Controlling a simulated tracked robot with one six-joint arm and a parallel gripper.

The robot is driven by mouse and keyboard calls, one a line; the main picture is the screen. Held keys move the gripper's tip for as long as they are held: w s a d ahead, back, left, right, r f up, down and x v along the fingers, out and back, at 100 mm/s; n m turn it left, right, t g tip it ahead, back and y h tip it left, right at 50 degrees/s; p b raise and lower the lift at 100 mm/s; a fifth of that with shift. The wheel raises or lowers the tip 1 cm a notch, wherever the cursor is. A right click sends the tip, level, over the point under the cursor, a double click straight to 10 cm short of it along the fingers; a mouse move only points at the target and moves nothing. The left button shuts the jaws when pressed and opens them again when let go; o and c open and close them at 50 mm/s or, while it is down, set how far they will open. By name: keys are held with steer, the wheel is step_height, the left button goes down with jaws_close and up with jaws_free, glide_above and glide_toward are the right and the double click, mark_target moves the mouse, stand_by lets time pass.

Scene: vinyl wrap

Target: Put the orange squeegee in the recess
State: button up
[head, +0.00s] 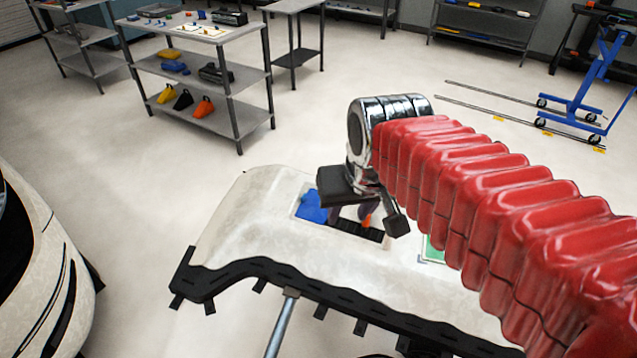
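My gripper (364,212) hangs at the end of the red-sleeved arm, over a pale-rimmed rectangular recess (298,213) in a white car panel. A small orange piece (367,221), likely part of the orange squeegee, shows below the gripper; most of it is hidden. I cannot tell whether it is held or lies in the recess. The finger gap is partly hidden by the gripper body. A blue item (312,206) sits in the left part of the recess, and a black slotted strip (362,231) shows at its near right.
The white panel (235,225) rests on a black-edged stand (270,270). A green patch (433,250) lies to the right. A shelf unit (215,122) at the back left holds yellow, black and orange items. A blue wheeled frame (595,85) stands at right. Floor between is clear.

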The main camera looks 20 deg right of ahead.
steer(key=s+a+n+t, duration=0.1)
steer(key=s+a, duration=0.1)
steer(key=s, duration=0.4)
steer(key=shift+a+f, duration=0.25)
steer(key=shift+f, duration=0.15)
stand_by(0.9)
